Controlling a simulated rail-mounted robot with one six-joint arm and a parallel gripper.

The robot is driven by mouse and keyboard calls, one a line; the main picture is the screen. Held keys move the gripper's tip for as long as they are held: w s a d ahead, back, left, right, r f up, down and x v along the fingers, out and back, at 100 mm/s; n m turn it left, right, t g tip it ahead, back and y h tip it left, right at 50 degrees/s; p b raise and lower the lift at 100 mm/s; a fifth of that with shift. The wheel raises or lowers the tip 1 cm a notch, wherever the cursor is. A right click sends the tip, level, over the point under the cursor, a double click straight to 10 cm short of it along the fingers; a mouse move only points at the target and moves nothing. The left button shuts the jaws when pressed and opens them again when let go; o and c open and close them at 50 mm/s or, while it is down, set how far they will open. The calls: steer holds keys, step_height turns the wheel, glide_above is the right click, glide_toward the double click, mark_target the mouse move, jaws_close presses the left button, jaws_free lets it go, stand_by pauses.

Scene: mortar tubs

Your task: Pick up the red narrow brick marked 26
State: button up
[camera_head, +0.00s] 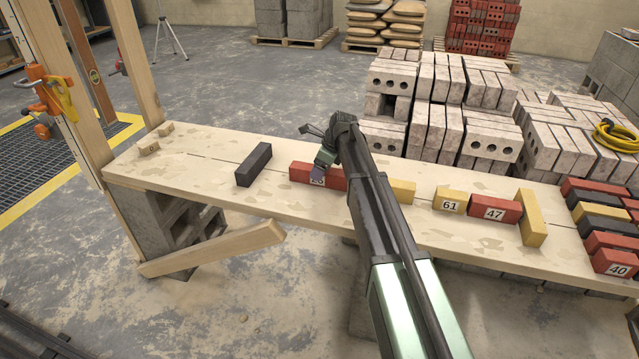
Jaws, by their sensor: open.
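A long narrow red brick (300,173) lies on the plank table, left of the middle. A white label shows on its front face, but my gripper partly covers it and I cannot read the number. My gripper (319,171) is at this brick, with its fingertips low over the brick's middle. It is open; whether the fingers touch the brick I cannot tell. My arm comes in from the lower right and hides the area just right of the brick.
A dark brick (254,164) lies to the left. To the right are a yellow brick (402,191), yellow brick 61 (450,195), red brick 47 (493,204) and an upright-edged yellow brick (532,218). Stacked bricks (611,240) fill the right end. The table's left part is mostly clear.

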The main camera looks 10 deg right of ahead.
steer(key=b+x, duration=0.1)
steer(key=x, duration=0.2)
steer(key=shift+f+b, duration=0.3)
steer(key=shift+b, duration=0.1)
steer(key=shift+r, duration=0.25)
jaws_close()
